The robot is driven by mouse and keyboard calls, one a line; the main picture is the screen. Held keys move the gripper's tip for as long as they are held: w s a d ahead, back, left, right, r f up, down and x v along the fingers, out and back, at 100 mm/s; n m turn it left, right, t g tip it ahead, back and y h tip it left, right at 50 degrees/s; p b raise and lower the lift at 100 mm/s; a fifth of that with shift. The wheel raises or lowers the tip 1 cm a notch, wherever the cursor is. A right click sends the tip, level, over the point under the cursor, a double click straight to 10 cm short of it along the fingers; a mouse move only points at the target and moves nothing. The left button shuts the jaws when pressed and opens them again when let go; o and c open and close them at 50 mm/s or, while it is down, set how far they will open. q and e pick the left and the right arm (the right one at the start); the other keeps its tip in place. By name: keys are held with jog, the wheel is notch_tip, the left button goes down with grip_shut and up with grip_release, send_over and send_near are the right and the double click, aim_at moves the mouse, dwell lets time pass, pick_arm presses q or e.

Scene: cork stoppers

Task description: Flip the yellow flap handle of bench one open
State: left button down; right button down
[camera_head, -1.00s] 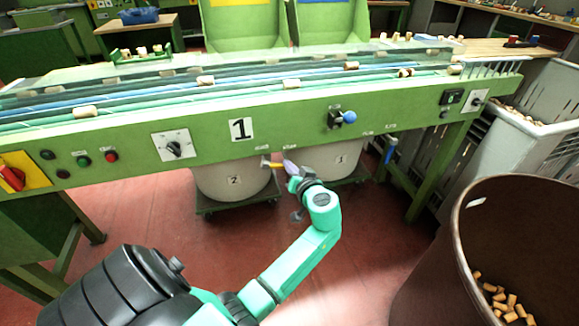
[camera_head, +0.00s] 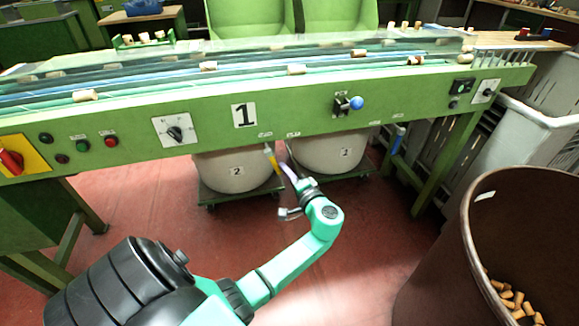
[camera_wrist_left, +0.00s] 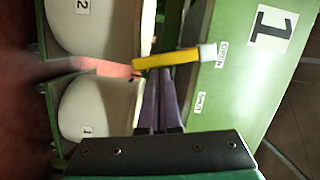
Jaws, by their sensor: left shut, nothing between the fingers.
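Bench one is the green conveyor bench with a "1" plate (camera_head: 245,115) on its front. Its yellow flap handle (camera_head: 271,158) hangs slanting down from the bench's lower edge; in the left wrist view the yellow handle (camera_wrist_left: 168,60) has a pale end by a small label on the green panel. My left gripper (camera_head: 286,170) is shut and empty, just right of the handle in the head view. In the left wrist view its purple fingers (camera_wrist_left: 164,95) reach the handle's side, touching or very close. My right gripper is not in view.
Two pale tubs, a left tub (camera_head: 230,180) and a right tub (camera_head: 322,158), stand on dollies under the bench. A blue-knobbed lever (camera_head: 356,103) and a dial (camera_head: 175,133) sit on the bench front. A brown barrel (camera_head: 450,270) with corks stands at right.

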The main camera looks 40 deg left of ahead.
pick_arm(q)
jog(key=shift+s+a+f+m+y, duration=0.15)
jog(key=shift+s+a+f+m, duration=0.1)
jog(key=shift+m, duration=0.3)
jog(key=shift+s+a+f+m+y, duration=0.15)
jog(key=shift+s+m, duration=0.1)
jog(key=shift+m, duration=0.3)
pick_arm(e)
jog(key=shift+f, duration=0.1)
pick_arm(q)
jog(key=shift+d, duration=0.1)
jog(key=v, duration=1.4)
jog(key=shift+s+d, duration=0.2)
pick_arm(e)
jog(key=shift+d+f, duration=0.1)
